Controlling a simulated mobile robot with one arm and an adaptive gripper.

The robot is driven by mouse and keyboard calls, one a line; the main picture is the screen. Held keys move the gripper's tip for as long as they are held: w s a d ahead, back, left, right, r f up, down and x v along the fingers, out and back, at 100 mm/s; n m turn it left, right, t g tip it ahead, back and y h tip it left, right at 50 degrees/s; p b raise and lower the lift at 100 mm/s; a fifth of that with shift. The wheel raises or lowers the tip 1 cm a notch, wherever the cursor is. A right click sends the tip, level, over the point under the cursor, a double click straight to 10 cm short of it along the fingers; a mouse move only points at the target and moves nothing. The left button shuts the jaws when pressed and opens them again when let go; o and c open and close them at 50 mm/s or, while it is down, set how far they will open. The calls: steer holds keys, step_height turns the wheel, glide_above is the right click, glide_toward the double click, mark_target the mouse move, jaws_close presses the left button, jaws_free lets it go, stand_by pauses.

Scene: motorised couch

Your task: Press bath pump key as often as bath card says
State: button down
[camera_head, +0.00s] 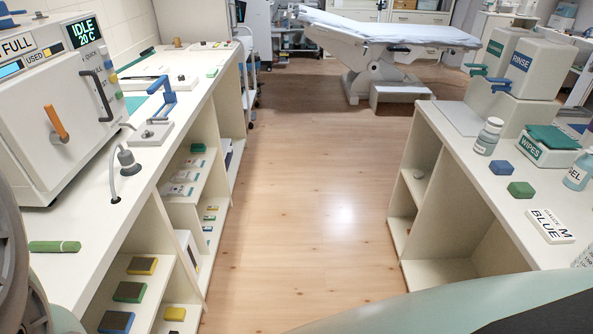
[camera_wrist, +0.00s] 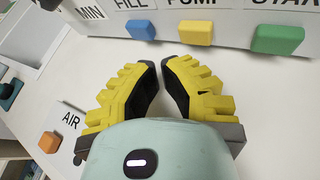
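In the wrist view a pale panel carries a row of coloured keys. A dark key (camera_wrist: 50,4) is partly cut off near MIN. My gripper (camera_wrist: 158,65) has yellow ribbed fingers, with tips drawn nearly together and nothing between them. I cannot make out a bath card.
An AIR label (camera_wrist: 68,122) and another orange key (camera_wrist: 48,142) lie at the wrist view's left. In the head view, a steriliser (camera_head: 60,100) stands on the left counter (camera_head: 95,210). A card reading BLUE (camera_head: 550,226) lies on the right counter. The floor between (camera_head: 310,200) is clear.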

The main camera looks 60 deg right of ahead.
steer(key=shift+w, duration=0.4)
steer(key=c, duration=1.7)
jaws_free()
jaws_close()
steer(key=shift+a, duration=0.1)
steer(key=shift+a, duration=0.1)
steer(key=shift+w+a, duration=0.1)
steer(key=shift+w, duration=0.2)
